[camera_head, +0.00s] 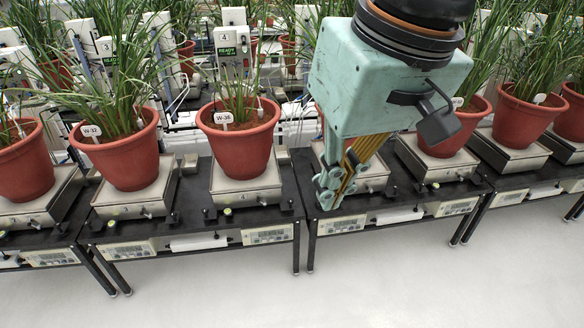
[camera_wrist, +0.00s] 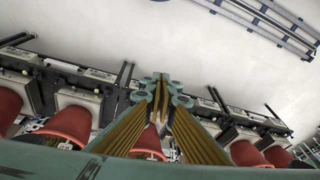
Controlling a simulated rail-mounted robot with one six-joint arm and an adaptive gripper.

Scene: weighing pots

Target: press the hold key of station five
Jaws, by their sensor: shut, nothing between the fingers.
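My gripper (camera_head: 326,190) is shut and empty, pointing down at the front of the station right of station four. That station is taken as station five by order; its number sign is hidden behind my arm. Its front panel (camera_head: 342,225) shows just below my fingertips; its keys are too small to tell apart, and I cannot tell whether the tips touch anything. Its balance plate (camera_head: 374,184) is partly covered by my gripper. In the wrist view my gripper (camera_wrist: 160,80) is shut, with a red pot (camera_wrist: 149,140) behind the fingers.
Station four, with pot W-36 (camera_head: 238,135) and its front panel (camera_head: 268,236), stands to the left. Another potted station (camera_head: 440,165) stands to the right. Leaves and sign posts crowd the back. The white floor (camera_head: 400,285) in front of the benches is clear.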

